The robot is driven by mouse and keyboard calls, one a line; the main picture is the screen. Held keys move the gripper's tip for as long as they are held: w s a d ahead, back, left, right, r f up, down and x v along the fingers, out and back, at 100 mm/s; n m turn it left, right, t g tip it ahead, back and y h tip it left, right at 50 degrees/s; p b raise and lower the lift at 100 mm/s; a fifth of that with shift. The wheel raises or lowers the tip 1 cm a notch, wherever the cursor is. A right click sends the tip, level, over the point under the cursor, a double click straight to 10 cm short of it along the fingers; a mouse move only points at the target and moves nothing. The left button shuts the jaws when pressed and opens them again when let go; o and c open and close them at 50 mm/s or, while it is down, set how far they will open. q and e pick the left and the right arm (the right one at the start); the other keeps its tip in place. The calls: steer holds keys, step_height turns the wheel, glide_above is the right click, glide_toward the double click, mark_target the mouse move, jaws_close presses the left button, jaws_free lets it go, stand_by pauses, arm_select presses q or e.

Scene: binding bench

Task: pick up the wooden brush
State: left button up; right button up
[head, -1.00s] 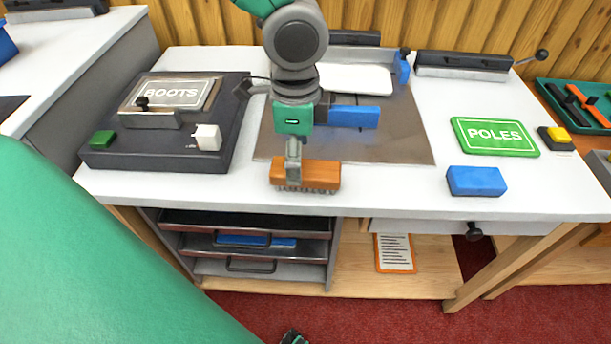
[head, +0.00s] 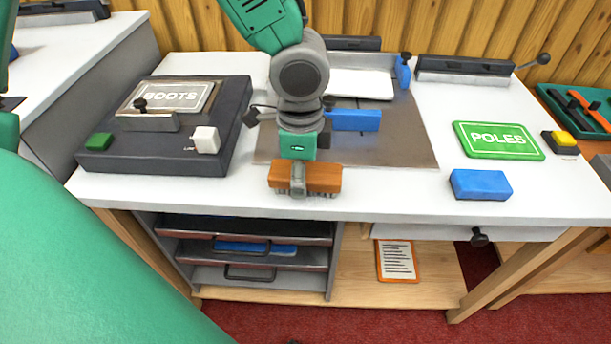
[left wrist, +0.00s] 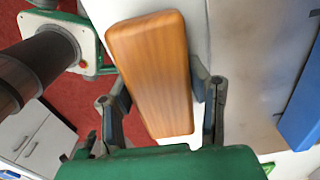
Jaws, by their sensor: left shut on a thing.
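The wooden brush (head: 325,178) has an orange-brown wooden block with bristles along its underside. It is at the front edge of the white bench in the head view. My left gripper (head: 298,180) comes down from above and is shut on the brush, with a finger across its front face. In the left wrist view, the brush's wooden back (left wrist: 152,72) lies between the two fingers of my left gripper (left wrist: 163,105). I cannot tell whether the bristles touch the bench top. My right gripper is not in view.
A blue block (head: 480,184) and a green POLES sign (head: 498,140) lie to the right on the bench (head: 400,200). A dark device with a BOOTS plate (head: 168,97) stands at left. Behind the gripper are a grey-brown mat (head: 400,150) and a blue bar (head: 356,120).

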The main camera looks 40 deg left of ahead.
arm_select(q)
step_height(320, 180, up, 10)
steer(key=p, duration=0.3)
